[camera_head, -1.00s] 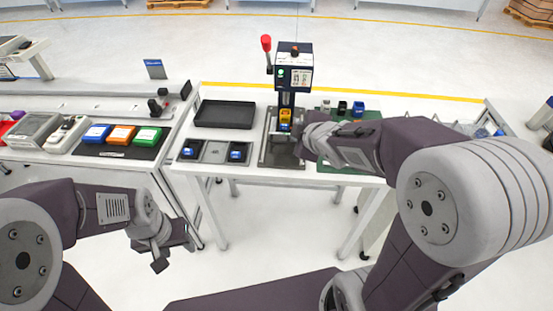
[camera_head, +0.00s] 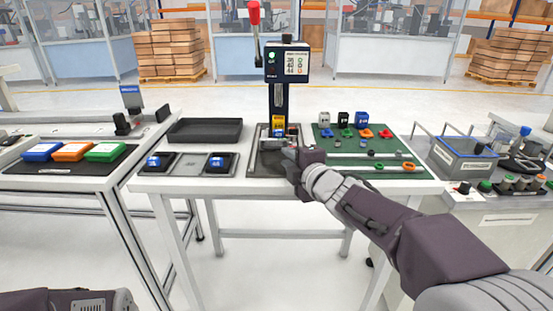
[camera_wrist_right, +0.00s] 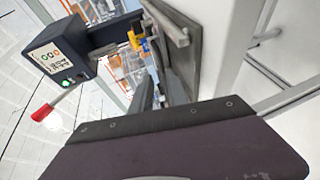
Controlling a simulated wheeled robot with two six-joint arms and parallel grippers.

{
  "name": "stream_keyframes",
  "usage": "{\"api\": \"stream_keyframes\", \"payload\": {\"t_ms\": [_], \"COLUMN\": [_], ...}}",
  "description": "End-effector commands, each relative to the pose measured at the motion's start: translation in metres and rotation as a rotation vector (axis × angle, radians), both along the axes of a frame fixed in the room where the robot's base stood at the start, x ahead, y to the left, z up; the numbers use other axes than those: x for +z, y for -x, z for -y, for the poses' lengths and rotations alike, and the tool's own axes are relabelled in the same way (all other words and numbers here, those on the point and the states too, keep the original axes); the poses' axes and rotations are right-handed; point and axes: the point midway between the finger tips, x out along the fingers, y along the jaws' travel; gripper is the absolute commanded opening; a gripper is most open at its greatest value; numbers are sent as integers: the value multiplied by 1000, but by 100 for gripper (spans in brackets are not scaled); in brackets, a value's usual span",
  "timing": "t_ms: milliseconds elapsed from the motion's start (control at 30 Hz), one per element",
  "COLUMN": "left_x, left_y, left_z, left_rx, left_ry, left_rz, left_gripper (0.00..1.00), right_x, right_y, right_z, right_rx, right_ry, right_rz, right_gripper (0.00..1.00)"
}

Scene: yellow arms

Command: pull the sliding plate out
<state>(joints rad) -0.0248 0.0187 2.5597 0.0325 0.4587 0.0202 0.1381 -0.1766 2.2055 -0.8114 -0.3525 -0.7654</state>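The press (camera_head: 287,62) stands on the white table, with a red-knobbed lever and a small display. Its dark base with the sliding plate (camera_head: 264,163) lies below the column; I cannot clearly tell plate from base. A yellow block (camera_head: 278,125) sits under the press head. My right gripper (camera_head: 291,156) is at the right front side of this base, close to or touching it. Its fingers are too small and dark to tell open from shut. In the right wrist view, the dark base (camera_wrist_right: 183,62) and yellow block (camera_wrist_right: 136,41) lie ahead of the gripper body. My left gripper is out of view.
A black tray (camera_head: 205,131) and dark holders with blue parts (camera_head: 217,163) are left of the press. A green mat (camera_head: 360,155) with small coloured parts lies right, partly behind my right arm. A grey bin (camera_head: 462,160) stands farther right. The floor before the table is open.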

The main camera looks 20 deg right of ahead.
Motion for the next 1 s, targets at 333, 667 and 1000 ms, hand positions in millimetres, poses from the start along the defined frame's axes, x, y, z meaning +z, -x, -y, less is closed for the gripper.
{"api": "stream_keyframes", "payload": {"t_ms": [333,667,1000], "left_x": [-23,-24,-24], "left_y": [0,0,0], "left_z": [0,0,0], "left_rx": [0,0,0], "left_ry": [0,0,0], "left_rz": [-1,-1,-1], "left_gripper": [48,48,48], "right_x": [-17,-18,-18], "right_y": [-66,-81,-81], "right_z": [-9,-10,-10], "right_rx": [1,0,0], "right_ry": [0,-1,-1], "right_rz": [-2,-1,-1], "right_gripper": [20,20,0]}}
